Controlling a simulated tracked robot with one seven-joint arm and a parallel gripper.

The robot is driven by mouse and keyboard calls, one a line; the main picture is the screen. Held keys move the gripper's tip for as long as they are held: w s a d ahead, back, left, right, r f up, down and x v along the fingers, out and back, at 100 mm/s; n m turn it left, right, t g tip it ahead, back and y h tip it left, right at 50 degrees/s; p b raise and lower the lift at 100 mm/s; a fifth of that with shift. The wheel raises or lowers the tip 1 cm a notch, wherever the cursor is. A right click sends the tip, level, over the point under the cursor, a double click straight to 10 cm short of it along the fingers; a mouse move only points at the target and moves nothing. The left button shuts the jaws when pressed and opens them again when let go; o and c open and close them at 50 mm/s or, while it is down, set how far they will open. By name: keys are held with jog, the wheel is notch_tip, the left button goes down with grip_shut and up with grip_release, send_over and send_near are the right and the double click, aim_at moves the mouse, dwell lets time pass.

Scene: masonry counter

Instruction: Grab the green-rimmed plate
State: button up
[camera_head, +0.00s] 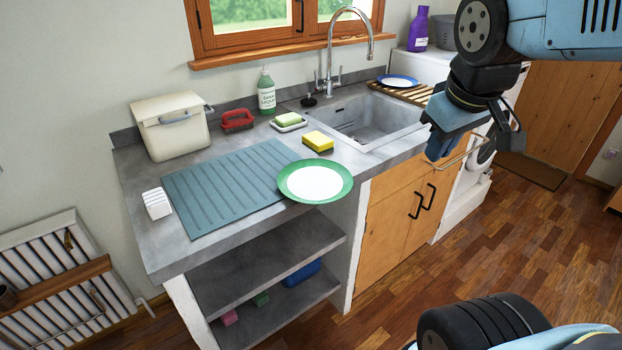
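The green-rimmed plate (345,190), with a white centre, lies on the grey counter at its front edge. Its left side reaches the blue-grey ribbed drying mat, and its near rim seems to overhang the edge. My gripper (438,140) hangs to the right of the plate and well apart from it, in front of the sink cabinet. It points downward and no object shows in it. The finger gap is not clear from this angle.
A yellow sponge (318,141) lies just behind the plate, near the sink (365,118). The ribbed mat (215,190) spreads to the left. A blue-rimmed plate (398,80) rests on a wooden rack at the back right. Open floor lies before the cabinet (390,205).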

jog(key=w+a+f+n+g+h, duration=0.2)
jog(key=w+a+f+n, duration=0.25)
jog(key=n, duration=0.65)
jog(key=n+t+h, duration=0.3)
jog(key=n+h, duration=0.2)
jog(key=n, duration=1.6)
send_near(286, 206)
jog(key=s+d+r, duration=0.2)
jog(key=d+r, duration=0.6)
jog(key=s+a+f+n+t, duration=0.3)
jog(key=a+f+n+t, duration=0.15)
jog(key=a+n, duration=0.55)
jog(key=shift+g, duration=0.35)
jog(key=x, duration=1.4)
jog(key=shift+d+f, duration=0.1)
jog(key=shift+f, duration=0.1)
grip_shut()
